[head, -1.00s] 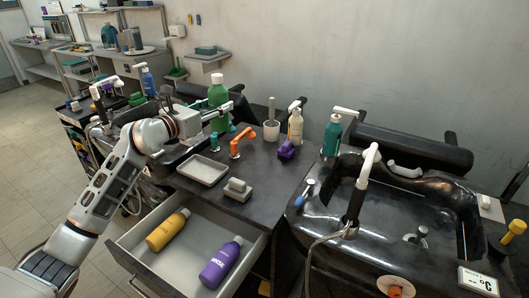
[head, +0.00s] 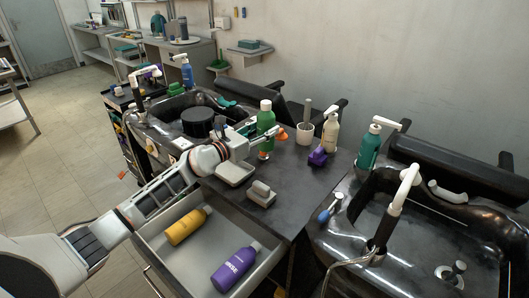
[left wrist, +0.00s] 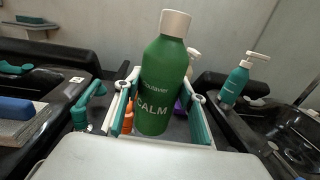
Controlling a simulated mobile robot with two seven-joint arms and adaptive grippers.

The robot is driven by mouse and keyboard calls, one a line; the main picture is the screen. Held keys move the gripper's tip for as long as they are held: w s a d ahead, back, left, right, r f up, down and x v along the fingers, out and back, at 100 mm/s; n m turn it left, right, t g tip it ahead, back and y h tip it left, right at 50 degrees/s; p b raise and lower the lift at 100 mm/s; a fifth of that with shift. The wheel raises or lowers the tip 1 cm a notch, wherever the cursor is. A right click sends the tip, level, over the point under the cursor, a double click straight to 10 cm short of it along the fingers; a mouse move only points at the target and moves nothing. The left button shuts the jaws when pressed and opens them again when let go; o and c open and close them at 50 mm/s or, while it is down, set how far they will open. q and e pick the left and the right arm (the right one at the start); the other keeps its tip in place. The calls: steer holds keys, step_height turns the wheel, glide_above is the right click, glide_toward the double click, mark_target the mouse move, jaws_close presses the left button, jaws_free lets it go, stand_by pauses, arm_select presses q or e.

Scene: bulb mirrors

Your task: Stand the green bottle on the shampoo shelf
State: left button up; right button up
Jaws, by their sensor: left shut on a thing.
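The green bottle (head: 265,128) with a white cap is upright in my left gripper (head: 263,142), over the dark counter. In the left wrist view the bottle (left wrist: 160,88), lettered "CALM", stands between the two fingers (left wrist: 158,118), which are shut on it. Its base is partly hidden, so I cannot tell whether it touches the counter. A small wall shelf (head: 236,50) at the back holds a green box; I cannot tell whether this is the shampoo shelf. My right gripper is not in view.
On the counter are a grey tray (head: 222,178), a grey block (head: 261,194), a white cup (head: 304,133), a purple item (head: 318,157) and a cream pump bottle (head: 330,131). The open drawer (head: 214,235) holds a yellow bottle (head: 188,227) and a purple bottle (head: 233,268).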

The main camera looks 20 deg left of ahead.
mark_target(264, 142)
arm_select(q)
steer(key=shift+a+f+b, duration=0.15)
steer(key=shift+f+b, duration=0.25)
steer(key=shift+f, duration=0.35)
step_height(264, 142, down, 3)
steer(key=b, duration=0.3)
steer(key=shift+f, duration=0.2)
steer(key=shift+f+b, duration=0.3)
step_height(264, 142, down, 4)
steer(key=b, duration=0.3)
steer(key=shift+r, duration=0.1)
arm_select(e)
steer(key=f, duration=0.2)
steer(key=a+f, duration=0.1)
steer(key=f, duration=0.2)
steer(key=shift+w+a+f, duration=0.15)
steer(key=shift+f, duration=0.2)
arm_select(q)
steer(key=o, duration=1.5)
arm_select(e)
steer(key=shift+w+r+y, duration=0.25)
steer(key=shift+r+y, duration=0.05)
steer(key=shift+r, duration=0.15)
arm_select(q)
steer(key=shift+s, duration=0.1)
